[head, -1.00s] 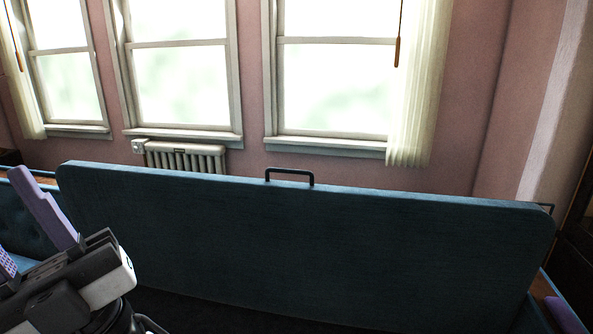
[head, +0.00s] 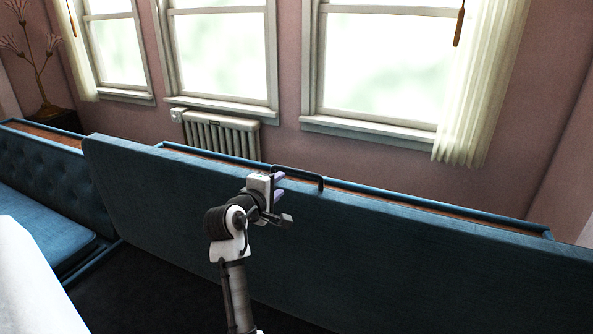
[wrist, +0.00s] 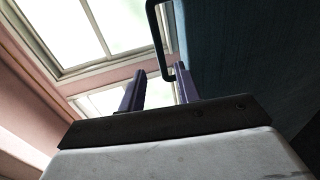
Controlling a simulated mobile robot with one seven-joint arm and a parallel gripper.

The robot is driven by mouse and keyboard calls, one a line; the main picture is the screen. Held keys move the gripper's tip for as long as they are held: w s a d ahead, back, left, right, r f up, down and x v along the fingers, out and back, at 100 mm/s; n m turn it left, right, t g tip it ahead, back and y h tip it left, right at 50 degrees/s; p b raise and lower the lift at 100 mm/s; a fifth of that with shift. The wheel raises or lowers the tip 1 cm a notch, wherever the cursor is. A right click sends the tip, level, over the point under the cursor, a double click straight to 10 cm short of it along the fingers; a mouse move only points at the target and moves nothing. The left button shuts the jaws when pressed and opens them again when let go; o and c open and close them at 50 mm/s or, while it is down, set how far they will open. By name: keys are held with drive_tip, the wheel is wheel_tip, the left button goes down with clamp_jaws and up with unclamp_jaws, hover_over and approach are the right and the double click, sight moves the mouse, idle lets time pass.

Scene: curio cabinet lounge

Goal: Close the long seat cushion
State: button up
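The long seat cushion (head: 400,235) is a long blue upholstered panel, raised and standing tilted on its edge in the head view. It also fills the upper right of the wrist view (wrist: 245,50). A black bar handle (head: 322,183) stands on its top edge. My gripper (head: 279,183) is at the left end of this handle, on the near side of the cushion. In the wrist view, its two purple fingers (wrist: 158,88) are apart, and the handle (wrist: 158,35) ends near the gap between their tips. I cannot tell whether they touch it.
A blue bench back with a wooden top (head: 420,203) runs behind the cushion. A radiator (head: 222,135) and windows line the pink wall. A tufted blue seat (head: 50,215) stands at the left, with a white surface (head: 30,280) at the lower left. Dark floor shows between.

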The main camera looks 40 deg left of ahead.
sight(295, 173)
drive_tip(key=p+x, duration=0.2)
drive_tip(key=x, duration=1)
clamp_jaws()
